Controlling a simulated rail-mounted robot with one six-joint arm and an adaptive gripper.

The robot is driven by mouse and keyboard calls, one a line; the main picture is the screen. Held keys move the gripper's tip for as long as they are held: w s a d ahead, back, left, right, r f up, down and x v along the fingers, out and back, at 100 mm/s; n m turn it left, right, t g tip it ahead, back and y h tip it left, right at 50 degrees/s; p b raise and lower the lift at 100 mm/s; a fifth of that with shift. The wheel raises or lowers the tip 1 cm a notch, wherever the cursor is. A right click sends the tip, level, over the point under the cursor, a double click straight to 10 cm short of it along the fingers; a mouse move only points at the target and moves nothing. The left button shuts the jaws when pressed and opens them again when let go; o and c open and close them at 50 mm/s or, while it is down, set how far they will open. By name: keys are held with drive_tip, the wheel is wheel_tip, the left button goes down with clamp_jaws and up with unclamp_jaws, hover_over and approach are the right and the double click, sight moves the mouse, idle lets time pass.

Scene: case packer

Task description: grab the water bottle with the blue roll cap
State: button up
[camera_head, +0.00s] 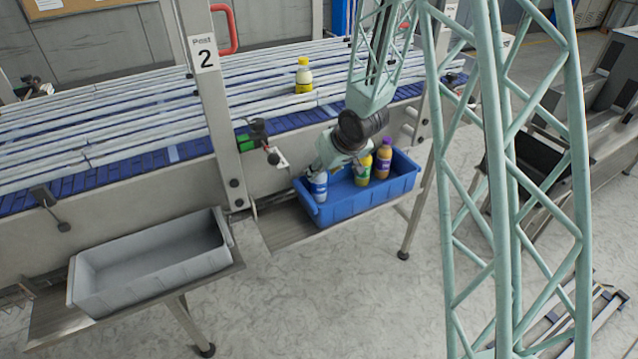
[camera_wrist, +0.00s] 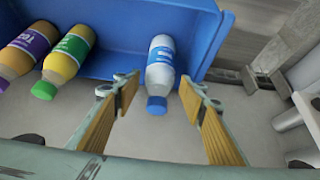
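The water bottle (camera_wrist: 160,68) is pale with a blue label and a blue cap, and stands in the blue crate (camera_wrist: 120,22). It also shows at the left end of the crate (camera_head: 355,206) in the head view, as a white and blue bottle (camera_head: 319,186). In the wrist view my gripper (camera_wrist: 158,87) is open, one finger on each side of the bottle's cap end, with gaps between. In the head view my wrist hides part of the crate and the gripper's fingertips are hard to make out.
A green-capped yellow bottle (camera_head: 363,169) and a purple-capped bottle (camera_head: 383,160) share the crate, to the right. An empty grey crate (camera_head: 150,262) sits at the left. A yellow bottle (camera_head: 303,76) stands on the conveyor behind. A post marked 2 (camera_head: 205,55) rises beside it.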

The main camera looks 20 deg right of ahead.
drive_tip(key=shift+f, duration=0.15)
drive_tip(key=shift+x, duration=2.45)
drive_tip(key=c, duration=0.8)
